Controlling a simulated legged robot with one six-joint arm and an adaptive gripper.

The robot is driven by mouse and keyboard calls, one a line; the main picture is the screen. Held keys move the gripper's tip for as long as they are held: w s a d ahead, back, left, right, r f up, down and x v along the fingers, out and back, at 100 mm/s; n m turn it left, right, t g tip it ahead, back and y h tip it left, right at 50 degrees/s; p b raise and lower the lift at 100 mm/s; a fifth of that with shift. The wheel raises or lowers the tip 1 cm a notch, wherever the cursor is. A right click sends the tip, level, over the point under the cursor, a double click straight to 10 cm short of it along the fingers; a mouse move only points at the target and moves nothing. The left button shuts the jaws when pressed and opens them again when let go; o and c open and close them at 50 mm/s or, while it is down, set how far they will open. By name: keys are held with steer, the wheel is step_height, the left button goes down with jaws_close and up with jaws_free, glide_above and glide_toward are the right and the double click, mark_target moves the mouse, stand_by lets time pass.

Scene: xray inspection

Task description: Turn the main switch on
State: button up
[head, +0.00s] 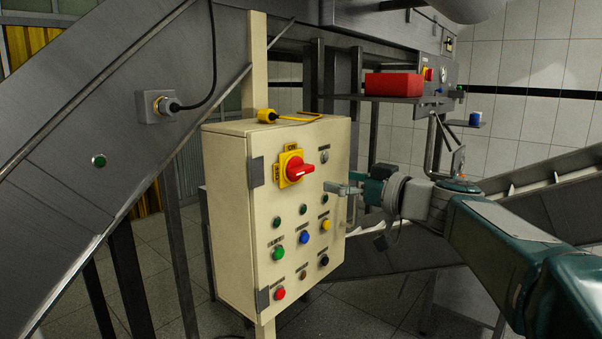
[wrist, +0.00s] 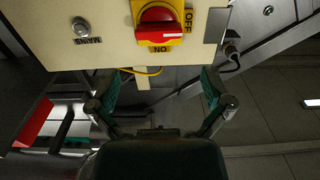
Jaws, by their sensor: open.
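The main switch (head: 296,169) is a red rotary knob on a yellow plate, high on the front of the cream control box (head: 228,180). In the wrist view the knob (wrist: 158,20) is at the top, with its OFF label to the right and ON below it. The handle lies across, with its white mark toward the OFF side. My gripper (head: 344,188) is to the right of the knob in the head view, apart from it. In the wrist view my gripper (wrist: 162,76) has its fingers wide apart, with nothing between them.
Several buttons and lamps cover the box front below the switch. A yellow connector (head: 267,116) with a cable lies on the box top. A metal conveyor (head: 110,130) slopes at the left. A red box (head: 393,84) sits on a shelf behind.

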mark_target(307, 172)
steer(key=x, duration=0.8)
steer(key=shift+w, duration=0.3)
steer(key=shift+w+a, duration=0.25)
steer(key=shift+a, duration=0.35)
steer(key=shift+c, duration=0.3)
steer(key=shift+d, duration=0.15)
steer(key=c, duration=0.8)
